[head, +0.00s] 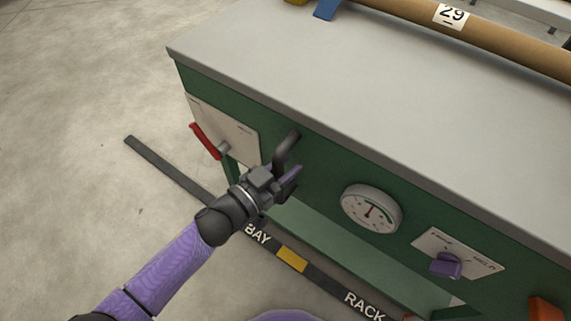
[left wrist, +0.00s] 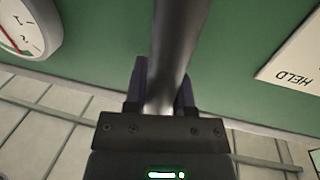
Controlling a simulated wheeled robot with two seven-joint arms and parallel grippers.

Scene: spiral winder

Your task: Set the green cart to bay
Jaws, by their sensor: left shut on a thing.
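The green cart (head: 320,172) has a grey top (head: 350,75) and a green front. A dark bar handle (head: 288,147) sticks out from its front. My left gripper (head: 280,182) is shut on this handle. In the left wrist view the handle (left wrist: 176,45) runs between the two fingers of the gripper (left wrist: 163,90). A dark floor strip (head: 165,170) runs below the cart's front, with the word BAY (head: 257,235), a yellow block (head: 291,259) and the word RACK (head: 364,306). My right gripper is in neither view.
The front also carries a red lever (head: 205,141) on a pale plate, a round gauge (head: 371,209), and a purple knob (head: 445,265). An orange part (head: 546,309) is at the lower right. A brown tube marked 29 (head: 485,33) lies at the back. Floor at left is clear.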

